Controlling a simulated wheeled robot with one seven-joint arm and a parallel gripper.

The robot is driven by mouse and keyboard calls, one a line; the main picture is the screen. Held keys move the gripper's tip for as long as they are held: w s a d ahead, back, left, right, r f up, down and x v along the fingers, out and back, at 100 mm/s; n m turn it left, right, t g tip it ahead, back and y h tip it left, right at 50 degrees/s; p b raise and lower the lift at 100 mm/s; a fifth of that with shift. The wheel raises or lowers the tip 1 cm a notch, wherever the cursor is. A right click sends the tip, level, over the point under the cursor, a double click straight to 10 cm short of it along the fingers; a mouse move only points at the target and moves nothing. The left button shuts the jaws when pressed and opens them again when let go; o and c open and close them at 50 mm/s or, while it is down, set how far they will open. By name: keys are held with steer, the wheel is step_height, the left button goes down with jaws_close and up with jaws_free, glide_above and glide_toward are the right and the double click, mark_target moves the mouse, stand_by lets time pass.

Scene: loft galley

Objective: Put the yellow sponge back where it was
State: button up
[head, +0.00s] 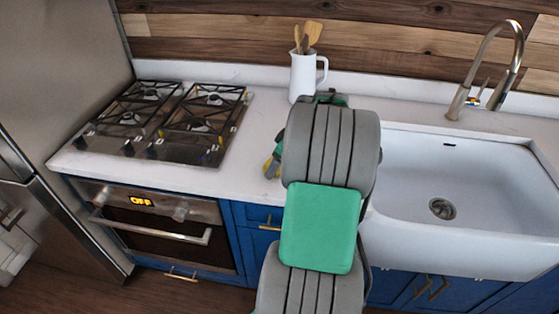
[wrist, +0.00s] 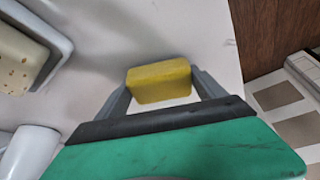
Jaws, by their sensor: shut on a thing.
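The yellow sponge (wrist: 158,82) is a small block held between the two grey fingers of my gripper (wrist: 161,88) in the wrist view. My gripper is shut on it, with a finger at each of its short ends. The pale countertop (wrist: 150,30) lies beneath; I cannot tell whether the sponge touches it. In the head view my arm hides most of the gripper, and only a bit of yellow and grey shows left of the arm, over the counter between the stove and the sink.
A shallow pale dish (wrist: 62,50) holds a cream block with brown specks (wrist: 18,62). A white jug with wooden utensils (head: 303,76) stands at the back. The gas stove (head: 168,120) is left, the white sink (head: 440,165) right. The counter edge (wrist: 238,60) is close by.

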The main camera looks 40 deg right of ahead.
steer(key=shift+f, duration=0.1)
steer(key=shift+f+b, duration=0.2)
steer(key=shift+b, duration=0.1)
steer(key=o, duration=1.2)
steer(key=shift+c, duration=0.2)
steer(key=shift+r, duration=0.1)
steer(key=shift+r+p, duration=0.3)
steer(key=shift+p, duration=0.05)
steer(key=v, duration=1.2)
steer(key=w+a, duration=0.2)
steer(key=a, duration=0.6)
steer(key=w+a, duration=0.2)
steer(key=a, duration=0.7)
steer(key=s+a+f+m, duration=0.1)
steer(key=s+a+f, duration=0.1)
steer(key=s+a, duration=0.2)
steer(key=s+a+f+m+h, duration=0.1)
steer(key=s+a, duration=0.4)
steer(key=a, duration=0.6)
steer(key=shift+s+a+f+m+g+b, duration=0.2)
steer(key=shift+f+m+g+b, duration=0.2)
steer(key=shift+f, duration=0.25)
